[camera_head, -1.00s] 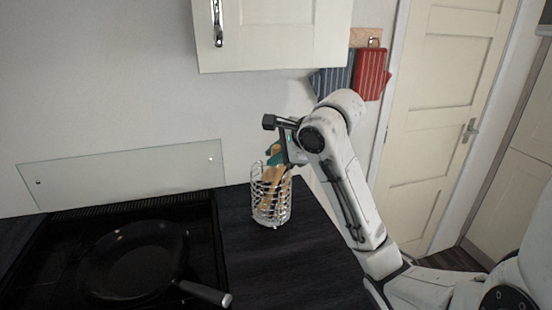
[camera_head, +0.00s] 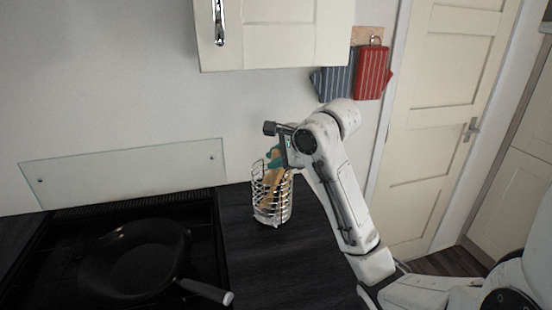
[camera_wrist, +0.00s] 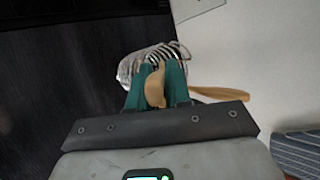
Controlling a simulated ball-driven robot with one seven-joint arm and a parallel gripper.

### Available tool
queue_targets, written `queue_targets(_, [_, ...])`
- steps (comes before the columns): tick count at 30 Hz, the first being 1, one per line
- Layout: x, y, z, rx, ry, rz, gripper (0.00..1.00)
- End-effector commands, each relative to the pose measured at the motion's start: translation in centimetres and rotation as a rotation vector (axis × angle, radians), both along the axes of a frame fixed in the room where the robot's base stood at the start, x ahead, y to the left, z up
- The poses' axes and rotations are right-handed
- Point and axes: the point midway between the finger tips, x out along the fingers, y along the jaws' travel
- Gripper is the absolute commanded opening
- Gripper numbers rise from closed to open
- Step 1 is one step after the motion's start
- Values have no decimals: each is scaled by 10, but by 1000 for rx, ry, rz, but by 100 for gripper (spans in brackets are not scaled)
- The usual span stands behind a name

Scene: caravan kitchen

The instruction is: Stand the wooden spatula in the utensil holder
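The utensil holder (camera_head: 286,205), a shiny wire basket, stands upright on the dark worktop; its coils (camera_wrist: 128,66) also show beyond the fingers in the wrist view. My gripper (camera_head: 279,160) is at the holder's top, with its teal fingers pointing down. In the wrist view, the fingers (camera_wrist: 156,85) close on both sides of the light wooden spatula (camera_wrist: 154,88). In the head view, wood (camera_head: 270,182) shows through the wires, inside the holder. Another wooden length (camera_wrist: 222,93) sticks out right behind the fingers; I cannot tell if it is a separate utensil. The spatula's lower end is hidden.
A wall cabinet (camera_head: 275,40) hangs above. Striped cloths (camera_head: 372,72) hang behind my arm. The worktop (camera_head: 285,262) before the holder is clear.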

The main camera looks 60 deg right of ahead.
Motion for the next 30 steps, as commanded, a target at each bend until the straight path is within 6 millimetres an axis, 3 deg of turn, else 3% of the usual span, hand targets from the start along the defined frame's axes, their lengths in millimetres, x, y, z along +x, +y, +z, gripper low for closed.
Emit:
queue_targets(8, [0,0,0,0,0,0,44])
queue_targets(19, [-6,2,6,-1,-2,1,44])
queue_targets(30, [-56,18,57,-3,-2,-1,44])
